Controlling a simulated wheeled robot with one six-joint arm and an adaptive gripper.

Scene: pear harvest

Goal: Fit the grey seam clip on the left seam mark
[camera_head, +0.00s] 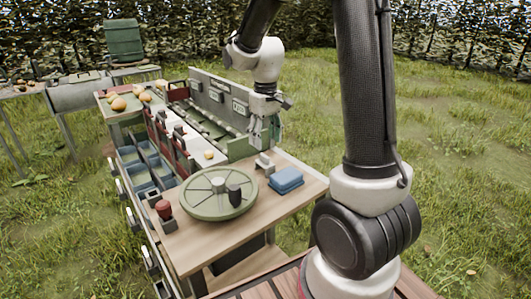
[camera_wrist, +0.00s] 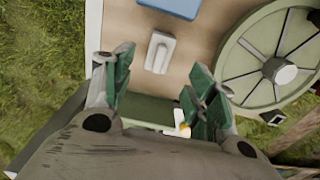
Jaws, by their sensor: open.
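A small grey clip-like block (camera_head: 264,163) lies on the wooden bench top, between the round green dish and the blue block. In the wrist view this grey block (camera_wrist: 160,52) is just beyond my fingertips, apart from them. My gripper (camera_head: 264,133) hangs above the far edge of the bench, beside the grey-green panel. In the wrist view my gripper (camera_wrist: 162,84) has its green fingers spread wide with nothing between them. I cannot make out the left seam mark in either view.
The round green dish (camera_head: 200,204) with a dark cup (camera_head: 234,195) fills the bench middle. A blue block (camera_head: 286,180) lies to the right. A red-topped knob (camera_head: 164,209) stands at the left edge. The grey-green panel (camera_head: 216,101) rises behind. Blue bins (camera_head: 139,175) line the left side.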

